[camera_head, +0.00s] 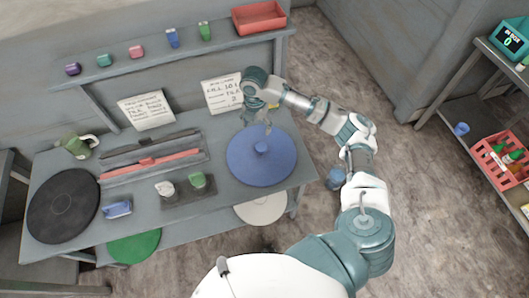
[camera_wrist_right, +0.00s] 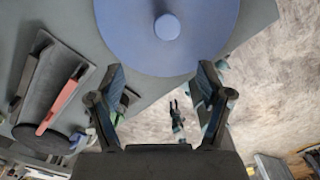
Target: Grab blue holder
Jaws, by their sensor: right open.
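A large blue disc (camera_head: 248,163) with a round knob in its middle lies at the right end of the grey bench. It fills the top of the wrist view (camera_wrist_right: 130,45), with its knob (camera_wrist_right: 167,27) beyond my fingers. My right gripper (camera_head: 262,122) is over the disc's far edge in the head view. In the wrist view its two fingers (camera_wrist_right: 161,72) are spread with nothing between them. Other blue things are a small blue piece (camera_head: 172,38) on the upper shelf and a blue block (camera_head: 117,210) at the bench front. I cannot tell which one is the holder.
A red tray (camera_head: 258,18) and several small coloured pieces stand on the upper shelf. The bench holds a black disc (camera_head: 62,205), a red bar (camera_head: 150,164), a green cup (camera_head: 76,146) and two paper signs. A red crate (camera_head: 498,162) is on a right-hand rack. The floor between is mostly clear.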

